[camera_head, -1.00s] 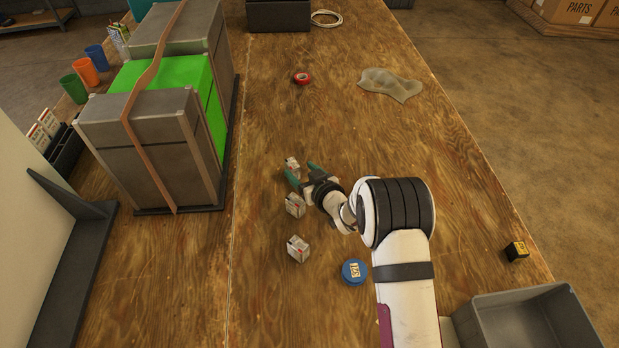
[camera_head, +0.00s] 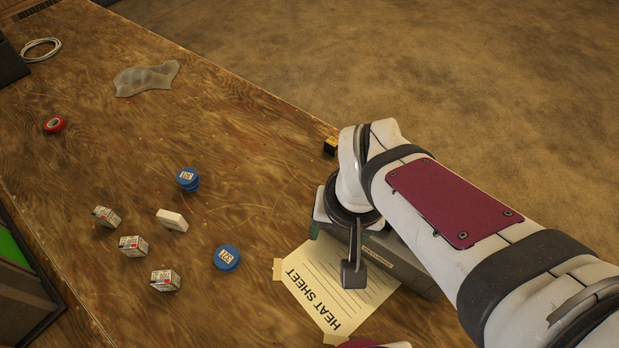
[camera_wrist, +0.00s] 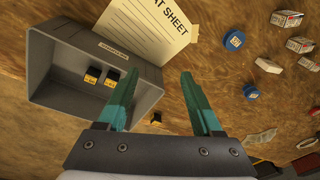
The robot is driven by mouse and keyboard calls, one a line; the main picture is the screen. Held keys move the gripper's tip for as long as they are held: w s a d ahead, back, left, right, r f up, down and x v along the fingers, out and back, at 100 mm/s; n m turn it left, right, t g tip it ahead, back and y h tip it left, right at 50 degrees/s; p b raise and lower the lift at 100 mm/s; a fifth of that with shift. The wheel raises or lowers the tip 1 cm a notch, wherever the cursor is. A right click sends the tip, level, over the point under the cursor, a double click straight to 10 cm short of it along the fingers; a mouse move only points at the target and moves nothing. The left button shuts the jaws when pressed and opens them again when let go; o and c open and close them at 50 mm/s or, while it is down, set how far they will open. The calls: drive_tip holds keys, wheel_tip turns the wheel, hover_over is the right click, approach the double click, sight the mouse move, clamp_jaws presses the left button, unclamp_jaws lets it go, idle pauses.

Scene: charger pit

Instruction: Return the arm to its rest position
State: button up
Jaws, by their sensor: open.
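My gripper (camera_wrist: 155,92) is open in the wrist view, its two green fingers apart with nothing between them. It is above the table, over the right part of the grey bin (camera_wrist: 42,68) and bare wood beside it. In the head view my arm covers the gripper and most of the bin (camera_head: 412,272).
Two black-and-yellow blocks lie in the bin; another block (camera_head: 331,146) sits on the table near its edge. The heat sheet (camera_head: 322,288) lies beside the bin. Two blue round items (camera_head: 227,257), small boxes (camera_head: 133,246) and a white block (camera_head: 172,220) stand on the table.

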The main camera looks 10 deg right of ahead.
drive_tip(key=s+r+m+g+y, duration=0.1)
drive_tip(key=s+m+g, duration=0.1)
drive_tip(key=s, duration=0.6)
drive_tip(key=shift+s+a, duration=0.3)
drive_tip(key=shift+a, duration=0.05)
idle(0.3)
